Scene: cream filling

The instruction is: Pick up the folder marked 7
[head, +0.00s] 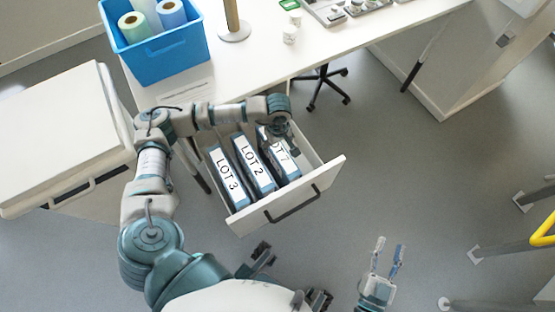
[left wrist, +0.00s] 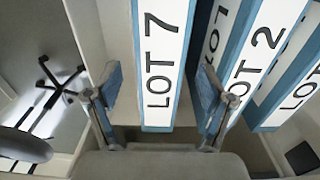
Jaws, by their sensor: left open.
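The folder marked LOT 7 (head: 281,150) stands in an open drawer (head: 318,187), at the right end of a row of folders. My left gripper (head: 284,137) is over its far end and hides part of it. In the left wrist view, the LOT 7 folder (left wrist: 162,65) lies between the two open fingers of my left gripper (left wrist: 155,95), with gaps on both sides. The right finger is close beside the LOT 2 folder (left wrist: 262,50). My right gripper (head: 386,257) is empty, its fingers apart, away from the drawer at the lower right.
The LOT 2 (head: 254,165) and LOT 3 (head: 229,178) folders stand left of LOT 7 in the drawer. A white table (head: 270,60) above the drawer carries a blue bin (head: 165,57) with rolls. A wheeled chair base (head: 322,88) is behind the drawer.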

